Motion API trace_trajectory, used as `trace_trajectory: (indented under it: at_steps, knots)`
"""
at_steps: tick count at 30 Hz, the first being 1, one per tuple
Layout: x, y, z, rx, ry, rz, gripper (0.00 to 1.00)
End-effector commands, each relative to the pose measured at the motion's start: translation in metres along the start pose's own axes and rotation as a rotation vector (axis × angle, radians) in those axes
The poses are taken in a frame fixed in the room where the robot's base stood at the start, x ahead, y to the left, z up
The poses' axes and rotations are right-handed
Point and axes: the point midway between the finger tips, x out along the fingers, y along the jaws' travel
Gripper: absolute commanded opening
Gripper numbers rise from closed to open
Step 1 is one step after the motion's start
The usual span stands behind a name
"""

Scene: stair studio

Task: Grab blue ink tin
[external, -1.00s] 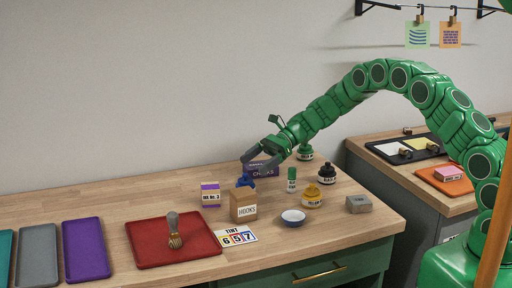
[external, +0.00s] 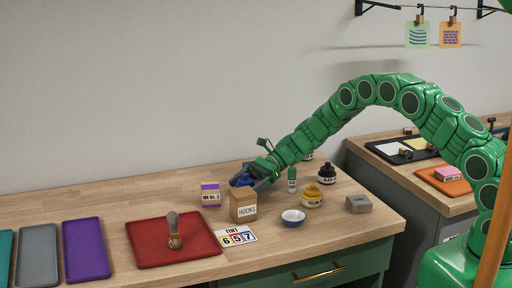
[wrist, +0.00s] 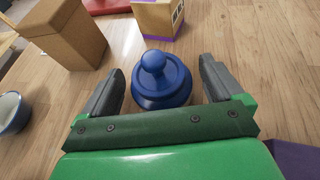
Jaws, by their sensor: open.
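The blue ink tin (wrist: 162,82) is a round, dark blue jar with a knobbed lid, standing on the wooden table in the wrist view. My gripper (wrist: 160,80) is open, with one grey finger on each side of the tin and gaps visible beside it. In the external view my gripper (external: 245,178) is low behind the hooks box, and the blue tin (external: 240,180) shows only partly between the fingers.
The hooks box (external: 243,206) stands close in front of the gripper. A purple-banded ink box (external: 210,194) is to its left.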

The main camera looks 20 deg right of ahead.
Motion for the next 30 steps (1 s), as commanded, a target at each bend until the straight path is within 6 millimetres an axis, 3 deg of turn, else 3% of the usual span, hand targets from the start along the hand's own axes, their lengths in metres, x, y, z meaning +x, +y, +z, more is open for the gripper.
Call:
trace_trajectory:
  at_steps: [7, 21, 30]
  knots:
    - [0.0016, -0.0005, 0.0002, 0.000, 0.000, -0.002, 0.93]
    - [0.0013, -0.0007, 0.0005, 0.000, 0.000, -0.002, 0.23]
    - [0.0003, -0.0008, 0.0033, -0.001, 0.000, -0.002, 0.23]
